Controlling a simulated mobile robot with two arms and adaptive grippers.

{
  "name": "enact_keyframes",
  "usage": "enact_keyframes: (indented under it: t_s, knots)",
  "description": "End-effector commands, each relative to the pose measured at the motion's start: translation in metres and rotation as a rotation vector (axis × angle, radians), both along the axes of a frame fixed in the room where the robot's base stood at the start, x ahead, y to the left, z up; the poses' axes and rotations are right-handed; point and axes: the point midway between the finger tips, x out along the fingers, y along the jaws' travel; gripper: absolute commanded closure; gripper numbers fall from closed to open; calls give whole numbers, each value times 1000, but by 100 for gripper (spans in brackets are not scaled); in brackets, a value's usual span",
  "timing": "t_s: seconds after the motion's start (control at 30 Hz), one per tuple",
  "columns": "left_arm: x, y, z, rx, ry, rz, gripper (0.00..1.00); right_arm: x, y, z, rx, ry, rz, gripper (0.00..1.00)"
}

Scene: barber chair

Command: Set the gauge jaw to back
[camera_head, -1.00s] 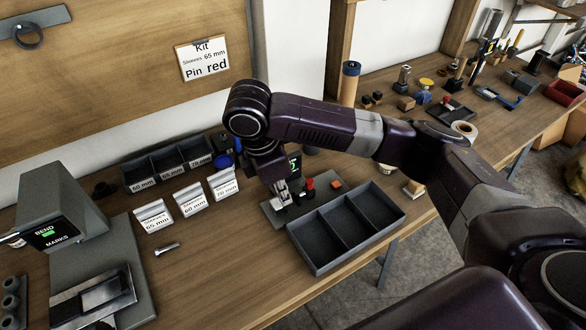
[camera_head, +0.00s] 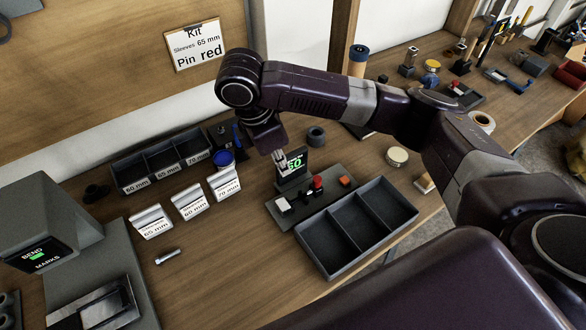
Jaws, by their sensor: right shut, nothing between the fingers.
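The gauge (camera_head: 330,192) is a flat dark grey plate on the bench, with an upright display (camera_head: 293,165) at its back showing green digits that look like 60. On the plate are a white block (camera_head: 284,205), a red-topped knob (camera_head: 318,184) and an orange-red button (camera_head: 345,181). I cannot tell for certain which part is the gauge jaw. My right gripper (camera_head: 281,165) points down, shut and empty, in front of the display's left part and above the plate. It appears clear of the white block and the knob. My left gripper is not in view.
A dark tray with three compartments (camera_head: 318,258) stands right in front of the gauge. Sleeve bins (camera_head: 160,166) and label stands (camera_head: 190,204) are to the left. A small metal pin (camera_head: 167,257) lies on the bench. A bending machine (camera_head: 42,225) fills the left.

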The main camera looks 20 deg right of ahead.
Motion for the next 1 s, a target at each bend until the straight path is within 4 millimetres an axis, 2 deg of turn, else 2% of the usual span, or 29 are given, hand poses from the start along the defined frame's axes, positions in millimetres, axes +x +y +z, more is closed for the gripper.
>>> enact_keyframes:
  t_s: [0.1,0.23,0.43,0.53,0.7,1.0]
  knots:
    - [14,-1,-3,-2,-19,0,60,-2,-5,-20,-1,5,-3,100]
    - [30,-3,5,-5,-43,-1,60,-2,-13,-45,-3,5,-4,100]
    - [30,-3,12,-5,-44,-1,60,-2,-23,-86,-3,4,-3,100]
    - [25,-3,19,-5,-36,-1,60,-1,-41,-84,-4,1,-4,100]
    - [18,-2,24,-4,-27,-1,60,-2,-57,-85,-3,1,-1,100]
    - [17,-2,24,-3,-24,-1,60,-2,-62,-87,-1,0,0,100]
